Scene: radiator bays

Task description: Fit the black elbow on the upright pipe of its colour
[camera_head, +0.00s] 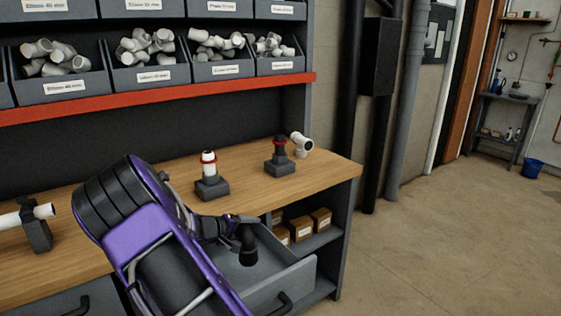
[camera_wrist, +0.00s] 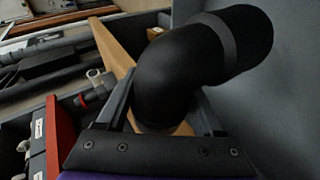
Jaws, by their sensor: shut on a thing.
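The black elbow (camera_head: 247,245) is held in my gripper (camera_head: 228,229), over the open drawer at the bench's front. The elbow bends downward in the head view and fills much of the wrist view (camera_wrist: 195,65), between the two fingers. The black upright pipe (camera_head: 280,148) stands in a dark grey block (camera_head: 280,168) near the bench's right end, with a red ring around it. It is behind and to the right of my gripper, apart from the elbow. A white upright pipe (camera_head: 208,163), also with a red ring, stands in another block (camera_head: 211,188) to its left.
A white fitting (camera_head: 301,145) lies on the bench just right of the black pipe. A grey drawer (camera_head: 292,282) stands open below my gripper. Bins of white fittings (camera_head: 148,76) line the shelf with a red edge (camera_head: 200,98). A white pipe in a holder (camera_head: 37,236) is at left.

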